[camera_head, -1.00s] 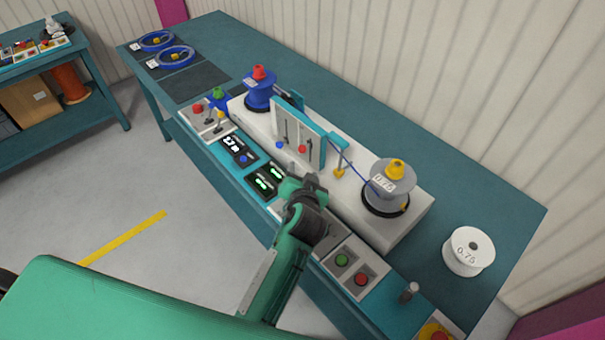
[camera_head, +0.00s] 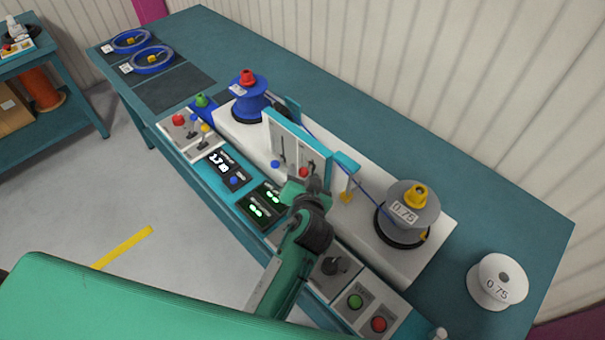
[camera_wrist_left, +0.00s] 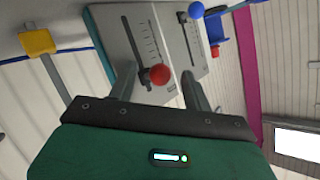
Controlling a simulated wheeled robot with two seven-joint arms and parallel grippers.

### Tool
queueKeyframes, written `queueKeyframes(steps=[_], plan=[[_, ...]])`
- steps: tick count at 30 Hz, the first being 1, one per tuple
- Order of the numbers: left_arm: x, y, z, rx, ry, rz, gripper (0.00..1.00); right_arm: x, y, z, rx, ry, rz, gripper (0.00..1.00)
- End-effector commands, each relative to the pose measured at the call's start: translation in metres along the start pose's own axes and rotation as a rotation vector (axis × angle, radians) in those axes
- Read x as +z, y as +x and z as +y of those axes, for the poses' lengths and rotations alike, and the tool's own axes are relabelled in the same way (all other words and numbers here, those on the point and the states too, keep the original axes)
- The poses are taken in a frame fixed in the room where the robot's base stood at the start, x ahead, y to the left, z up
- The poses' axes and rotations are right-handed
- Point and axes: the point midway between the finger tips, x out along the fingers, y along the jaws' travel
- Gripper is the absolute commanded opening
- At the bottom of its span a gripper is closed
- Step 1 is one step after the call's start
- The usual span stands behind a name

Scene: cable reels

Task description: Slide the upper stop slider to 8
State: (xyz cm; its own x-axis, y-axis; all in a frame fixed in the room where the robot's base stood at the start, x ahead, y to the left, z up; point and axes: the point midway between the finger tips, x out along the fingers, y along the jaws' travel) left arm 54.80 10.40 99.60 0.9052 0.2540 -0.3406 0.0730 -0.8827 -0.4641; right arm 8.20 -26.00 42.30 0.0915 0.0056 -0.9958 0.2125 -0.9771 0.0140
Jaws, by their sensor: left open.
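A light grey slider panel with a teal edge (camera_head: 270,121) stands upright on the white machine. It has two slots, one with a blue knob (camera_head: 275,164) and one with a red knob (camera_head: 303,172). Both knobs are at the lower part of the slots in the head view. I cannot read which is the upper stop or the scale numbers. My left gripper (camera_head: 313,184) is at the red knob. In the left wrist view its open fingers (camera_wrist_left: 158,84) stand on either side of the red knob (camera_wrist_left: 160,74), apparently apart from it. The blue knob (camera_wrist_left: 196,10) is farther off.
A blue reel (camera_head: 249,102) and a grey reel (camera_head: 409,217) flank the panel, with a blue cable between. A yellow guide (camera_head: 347,190) is close to the right. Displays (camera_head: 227,172), levers and buttons (camera_head: 355,301) line the front.

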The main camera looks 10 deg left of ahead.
Motion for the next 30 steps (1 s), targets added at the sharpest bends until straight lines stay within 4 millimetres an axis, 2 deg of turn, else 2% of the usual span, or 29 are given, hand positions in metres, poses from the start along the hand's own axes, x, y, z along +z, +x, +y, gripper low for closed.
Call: queueKeyframes(steps=[7, 8, 12, 15, 16, 19, 30], plan=[[-0.0001, -0.0003, 0.0002, 0.000, 0.000, 0.000, 0.50, 0.0043, -0.0002, 0.0048, 0.005, -0.002, -0.006, 0.36], [-0.0002, -0.0002, 0.0002, 0.000, 0.000, 0.000, 0.46, 0.0048, -0.0002, 0.0052, 0.005, -0.002, -0.006, 0.36], [-0.0002, -0.0002, 0.0002, 0.000, 0.000, 0.000, 0.19, 0.0051, -0.0002, 0.0058, 0.006, -0.003, -0.007, 0.36], [-0.0002, -0.0001, 0.0001, 0.000, 0.000, 0.001, 0.02, 0.0050, -0.0002, 0.0057, 0.006, -0.002, -0.007, 0.36], [-0.0002, -0.0001, 0.0002, 0.000, 0.000, 0.001, 0.23, 0.0049, -0.0002, 0.0057, 0.006, -0.002, -0.006, 0.36], [-0.0003, -0.0001, 0.0001, 0.000, 0.000, 0.001, 0.05, 0.0046, -0.0002, 0.0052, 0.005, -0.002, -0.006, 0.36], [-0.0081, -0.0032, -0.0043, 0.000, -0.001, 0.002, 0.04, -0.0002, -0.0084, -0.0022, -0.002, 0.001, -0.001, 0.36]])
